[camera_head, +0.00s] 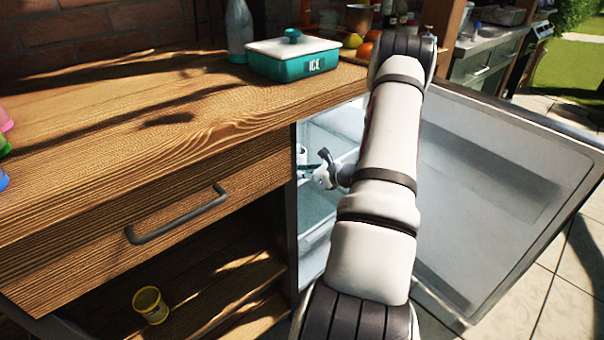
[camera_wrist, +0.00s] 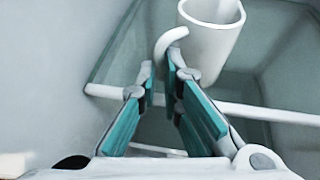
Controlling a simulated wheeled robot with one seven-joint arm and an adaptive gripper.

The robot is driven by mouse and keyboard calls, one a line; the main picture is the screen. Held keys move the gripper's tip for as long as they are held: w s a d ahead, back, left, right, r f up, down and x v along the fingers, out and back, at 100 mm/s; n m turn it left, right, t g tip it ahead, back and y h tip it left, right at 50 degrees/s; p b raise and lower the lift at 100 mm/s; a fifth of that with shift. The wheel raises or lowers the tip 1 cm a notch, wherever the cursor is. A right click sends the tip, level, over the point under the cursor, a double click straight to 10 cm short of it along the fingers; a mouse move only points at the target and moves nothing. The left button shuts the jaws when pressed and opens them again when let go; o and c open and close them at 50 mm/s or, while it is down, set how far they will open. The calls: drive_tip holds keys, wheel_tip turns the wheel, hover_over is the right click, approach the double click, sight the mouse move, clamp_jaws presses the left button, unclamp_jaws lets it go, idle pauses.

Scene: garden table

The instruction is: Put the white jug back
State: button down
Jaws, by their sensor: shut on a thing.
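The white jug (camera_wrist: 212,35) is inside the open fridge, at the top of the wrist view, with its mouth facing up. Its curved handle is between the fingertips of my gripper (camera_wrist: 164,70), which is shut on it. A glass shelf (camera_wrist: 245,95) with a white front edge lies below the jug; I cannot tell whether the jug touches it. In the head view my gripper (camera_head: 324,169) reaches into the fridge, and only a small white part of the jug (camera_head: 301,154) shows beside the cabinet's edge.
The fridge door (camera_head: 490,190) stands open to the right of my arm. The wooden counter (camera_head: 150,120) is to the left, with a teal ICE box (camera_head: 290,66) and a bottle (camera_head: 239,30). A yellow cup (camera_head: 150,305) sits on the lower shelf.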

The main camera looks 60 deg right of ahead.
drive_tip(key=shift+f, duration=0.1)
drive_tip(key=c, duration=1.7)
unclamp_jaws()
drive_tip(key=p+v, duration=0.3)
drive_tip(key=v, duration=0.9)
